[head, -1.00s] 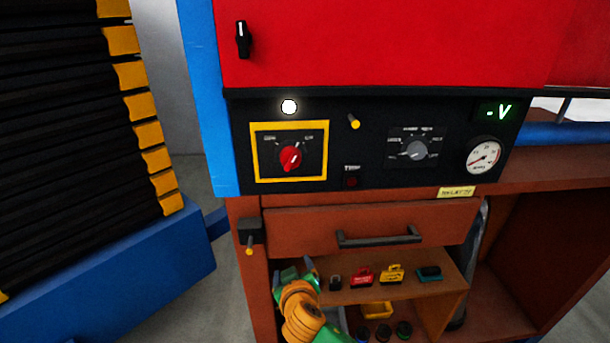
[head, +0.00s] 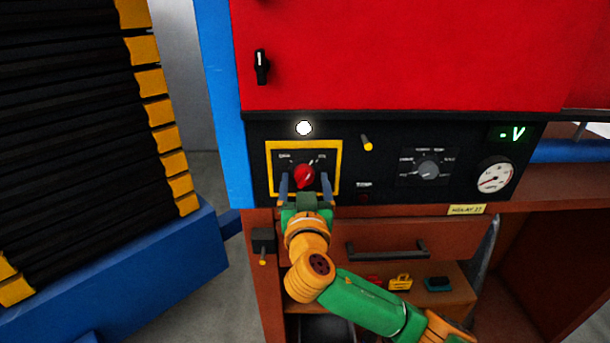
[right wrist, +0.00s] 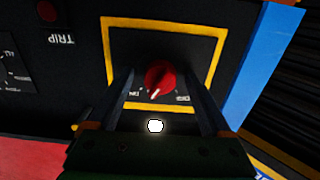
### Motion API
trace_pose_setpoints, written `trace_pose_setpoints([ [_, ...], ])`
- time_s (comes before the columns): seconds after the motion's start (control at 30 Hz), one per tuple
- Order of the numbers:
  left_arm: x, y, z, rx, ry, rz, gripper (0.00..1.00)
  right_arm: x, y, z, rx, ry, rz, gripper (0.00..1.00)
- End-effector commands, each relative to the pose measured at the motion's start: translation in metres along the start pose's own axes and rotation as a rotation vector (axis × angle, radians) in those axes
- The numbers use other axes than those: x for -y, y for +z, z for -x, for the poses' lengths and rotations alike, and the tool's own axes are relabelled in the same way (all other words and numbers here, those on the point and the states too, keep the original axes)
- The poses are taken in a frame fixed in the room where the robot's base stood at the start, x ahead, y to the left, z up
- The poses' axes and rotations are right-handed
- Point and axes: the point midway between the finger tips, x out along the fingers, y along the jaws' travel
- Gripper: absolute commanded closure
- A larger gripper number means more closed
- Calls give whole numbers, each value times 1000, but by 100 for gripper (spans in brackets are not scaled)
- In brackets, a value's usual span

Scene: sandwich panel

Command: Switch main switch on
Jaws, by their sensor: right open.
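The main switch is a red rotary knob (head: 304,175) inside a yellow square frame (head: 269,160) on the black control panel (head: 390,140). Its white pointer line is tilted, not upright. My right gripper (head: 304,182) is open in front of the knob, one finger on each side of it. In the right wrist view the knob (right wrist: 160,77) shows upside down between the two open fingers (right wrist: 166,98), with a gap on both sides. I cannot tell how near the fingertips are to the panel. My left gripper is not in view.
A white round lamp (head: 304,128) glows above the frame. A yellow-tipped lever (head: 367,143), a grey selector knob (head: 429,170), a gauge (head: 494,178) and a green display (head: 511,133) are to the right. A drawer handle (head: 387,249) is below.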

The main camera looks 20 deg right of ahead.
Motion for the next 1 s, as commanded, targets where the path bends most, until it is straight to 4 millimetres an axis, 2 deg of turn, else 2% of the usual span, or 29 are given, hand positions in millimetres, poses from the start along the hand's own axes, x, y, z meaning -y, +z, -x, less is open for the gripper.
trace_pose_setpoints([
  [0.23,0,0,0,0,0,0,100,0,1,-3,1,-1,0,17],
  [0.27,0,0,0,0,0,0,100,0,1,-3,1,-1,0,23],
  [0.5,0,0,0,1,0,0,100,0,1,-3,2,-1,1,87],
  [0.57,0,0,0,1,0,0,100,0,1,-3,2,-1,1,100],
  [0.67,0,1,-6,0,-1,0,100,1,4,-2,1,-3,-14,100],
  [0.87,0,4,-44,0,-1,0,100,1,11,-2,2,-2,-161,100],
  [1.0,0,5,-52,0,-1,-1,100,1,5,-3,1,0,-268,100],
])
